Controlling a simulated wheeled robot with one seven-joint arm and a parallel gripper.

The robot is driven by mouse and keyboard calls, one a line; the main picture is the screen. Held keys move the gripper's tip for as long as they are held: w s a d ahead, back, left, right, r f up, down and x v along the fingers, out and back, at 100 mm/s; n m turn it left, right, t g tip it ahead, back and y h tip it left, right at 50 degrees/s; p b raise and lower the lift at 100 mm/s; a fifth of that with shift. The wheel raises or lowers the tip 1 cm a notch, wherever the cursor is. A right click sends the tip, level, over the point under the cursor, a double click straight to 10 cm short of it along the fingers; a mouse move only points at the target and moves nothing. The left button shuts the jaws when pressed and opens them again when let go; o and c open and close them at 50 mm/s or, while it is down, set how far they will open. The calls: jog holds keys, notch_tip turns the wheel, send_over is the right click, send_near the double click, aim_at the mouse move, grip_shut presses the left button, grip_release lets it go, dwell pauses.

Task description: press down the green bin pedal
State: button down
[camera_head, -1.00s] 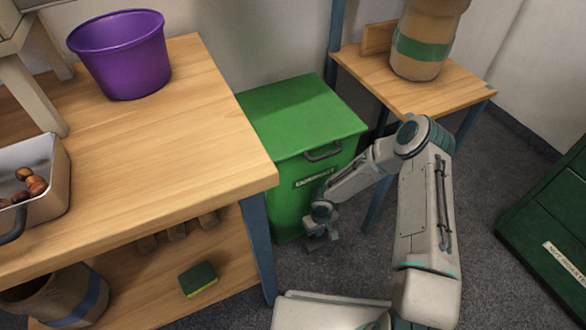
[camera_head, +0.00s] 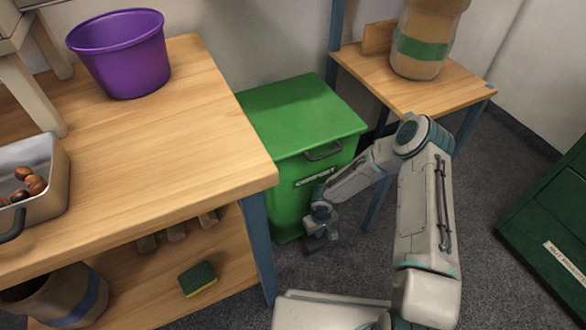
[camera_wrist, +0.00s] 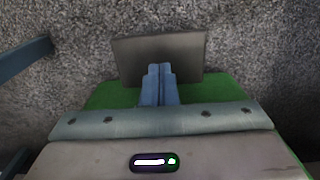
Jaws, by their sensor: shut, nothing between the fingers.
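The green bin (camera_head: 300,120) stands on the floor between the two wooden tables, its lid closed. Its pedal, a flat grey plate (camera_wrist: 185,52), sticks out from the bin's base in the wrist view. My gripper (camera_wrist: 158,70) is shut and empty, with its blue fingertips over the near middle part of the plate. I cannot tell whether they touch it. In the head view my gripper (camera_head: 321,234) is low at the bin's front, near the floor, and hides much of the pedal.
The wooden table (camera_head: 190,130) with its blue leg (camera_head: 257,240) is left of the bin. A smaller table (camera_head: 430,95) carries a green-banded jar (camera_head: 420,48). A dark green cabinet (camera_head: 550,220) stands at right. Grey floor is open in front.

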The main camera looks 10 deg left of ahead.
jog(key=shift+f+b, duration=2.45)
jog(key=shift+f, duration=0.7)
jog(key=shift+r, duration=0.1)
jog(key=shift+r+p, duration=2.8)
jog(key=shift+r, duration=1.75)
